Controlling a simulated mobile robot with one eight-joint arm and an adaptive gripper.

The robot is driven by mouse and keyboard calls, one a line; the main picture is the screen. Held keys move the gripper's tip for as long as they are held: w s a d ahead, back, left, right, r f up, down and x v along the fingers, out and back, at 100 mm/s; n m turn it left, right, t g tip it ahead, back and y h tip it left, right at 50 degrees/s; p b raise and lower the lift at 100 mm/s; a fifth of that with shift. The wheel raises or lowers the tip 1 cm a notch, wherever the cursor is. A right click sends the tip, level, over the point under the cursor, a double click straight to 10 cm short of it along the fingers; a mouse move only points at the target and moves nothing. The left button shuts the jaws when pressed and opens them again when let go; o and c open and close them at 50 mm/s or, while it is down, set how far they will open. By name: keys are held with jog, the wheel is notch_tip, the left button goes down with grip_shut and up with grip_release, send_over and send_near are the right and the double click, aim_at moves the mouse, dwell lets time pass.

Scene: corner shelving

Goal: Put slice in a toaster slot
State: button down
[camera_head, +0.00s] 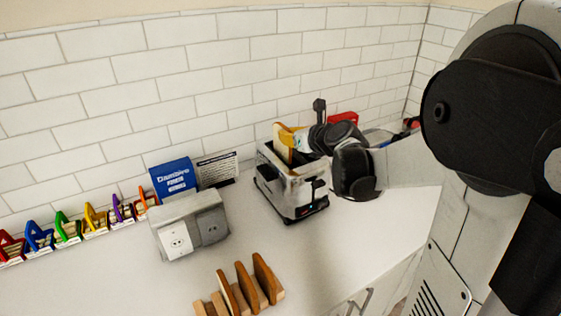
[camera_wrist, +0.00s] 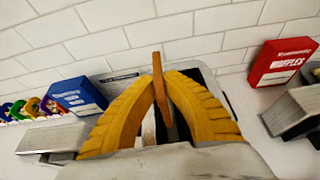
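The silver and black toaster (camera_head: 302,194) stands on the white counter near the tiled wall. My gripper (camera_head: 288,146) is over its top, reaching in from the right. In the wrist view its two yellow fingers (camera_wrist: 160,82) come together on a thin brown slice (camera_wrist: 157,62), seen edge-on and upright. The toaster's dark top (camera_wrist: 206,84) shows behind the fingers. The fingers hide much of the slots, and I cannot tell how far the slice is inside one. A wooden rack (camera_head: 278,294) with several brown slices (camera_head: 244,286) stands at the front.
A grey outlet box (camera_head: 190,232) stands left of the toaster, with a blue box (camera_head: 173,178) behind it. Colourful clips (camera_head: 68,228) line the wall at left. A red box (camera_wrist: 281,62) stands to the right by the wall. Counter between rack and toaster is clear.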

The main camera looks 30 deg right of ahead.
aim_at(291, 152)
jog(key=shift+s+d+f, duration=0.1)
jog(key=shift+s+f, duration=0.1)
jog(key=shift+f, duration=0.8)
notch_tip(291, 152, down, 4)
jog(key=shift+w+r+b, duration=0.1)
jog(key=shift+b, duration=0.8)
jog(key=shift+r, duration=0.15)
jog(key=c, duration=2)
grip_release()
jog(key=shift+f, duration=0.25)
jog(key=o, duration=0.4)
jog(key=shift+r, duration=0.1)
